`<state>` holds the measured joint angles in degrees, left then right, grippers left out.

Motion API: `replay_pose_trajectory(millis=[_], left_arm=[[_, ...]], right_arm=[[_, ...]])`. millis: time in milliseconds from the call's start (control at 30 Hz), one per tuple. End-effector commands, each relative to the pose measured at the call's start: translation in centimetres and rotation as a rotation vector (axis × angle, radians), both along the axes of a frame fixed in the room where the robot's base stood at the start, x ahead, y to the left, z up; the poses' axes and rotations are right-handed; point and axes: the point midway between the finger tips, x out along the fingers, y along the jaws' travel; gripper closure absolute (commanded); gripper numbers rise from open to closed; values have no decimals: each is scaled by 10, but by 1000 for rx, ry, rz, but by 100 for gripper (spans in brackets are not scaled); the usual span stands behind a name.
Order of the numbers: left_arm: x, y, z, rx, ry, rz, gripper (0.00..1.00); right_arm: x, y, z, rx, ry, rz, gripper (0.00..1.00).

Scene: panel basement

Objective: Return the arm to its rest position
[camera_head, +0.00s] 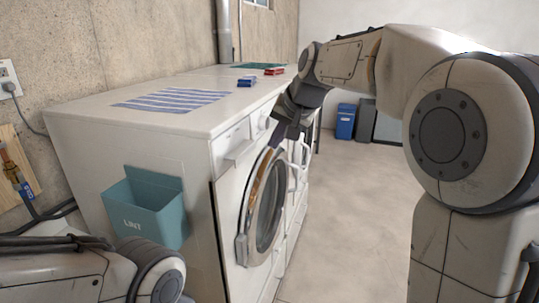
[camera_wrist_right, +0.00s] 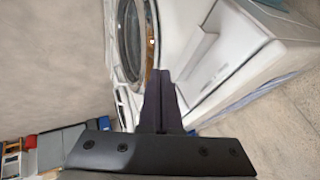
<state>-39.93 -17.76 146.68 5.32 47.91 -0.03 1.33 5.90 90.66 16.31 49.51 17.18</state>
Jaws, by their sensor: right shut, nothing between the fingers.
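My right arm reaches in from the right in the head view and bends down at the front of the white washing machine (camera_head: 150,150). My right gripper (camera_head: 279,138) hangs by the machine's upper front edge, close to the round door (camera_head: 264,205). In the right wrist view the dark fingers of the right gripper (camera_wrist_right: 161,82) are together and empty, with the machine's front (camera_wrist_right: 190,45) behind them. I cannot tell whether the fingers touch it. Part of my left arm shows at the lower left of the head view; its gripper is out of the picture.
A striped cloth (camera_head: 172,100), a blue item (camera_head: 247,82) and a red item (camera_head: 274,71) lie on the machine tops. A teal lint bin (camera_head: 147,208) hangs on the near side. Blue (camera_head: 346,121) and dark bins stand at the back. The floor to the right is clear.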

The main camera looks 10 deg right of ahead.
Motion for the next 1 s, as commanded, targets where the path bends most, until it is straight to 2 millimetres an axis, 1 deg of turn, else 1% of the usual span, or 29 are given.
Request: replay_pose_trajectory(millis=[100,200,267,367,467,500,567,600,667,700,767,800,900,1000], left_arm=[[0,0,-3,0,0,0,100],[0,0,-4,0,0,0,100],[0,0,-4,0,0,0,100],[0,0,-4,0,0,0,100],[0,0,-4,0,0,0,100],[0,0,-4,0,0,0,100],[0,0,-4,0,0,0,100],[0,0,-4,0,0,0,100],[0,0,-4,0,0,0,100],[0,0,-4,0,0,0,100],[0,0,-4,0,0,0,100],[0,0,-4,0,0,0,100],[0,0,-4,0,0,0,100],[0,0,-4,0,0,0,100]], right_arm=[[-9,-4,13,-1,-3,-1,100],[-14,-4,19,0,1,1,100],[-18,0,18,-4,8,13,100],[-36,20,3,-25,40,78,100],[-72,56,-28,-72,99,205,100],[-92,71,-44,-97,127,272,100],[-126,91,-68,-141,169,379,100],[-150,103,-84,-170,195,453,100],[-187,114,-108,-217,235,563,100],[-212,119,-124,-248,259,635,100],[-247,121,-145,-294,290,737,100],[-268,121,-157,-322,309,801,100],[-311,114,-182,-382,346,931,100],[-337,106,-197,-421,368,1014,100]])
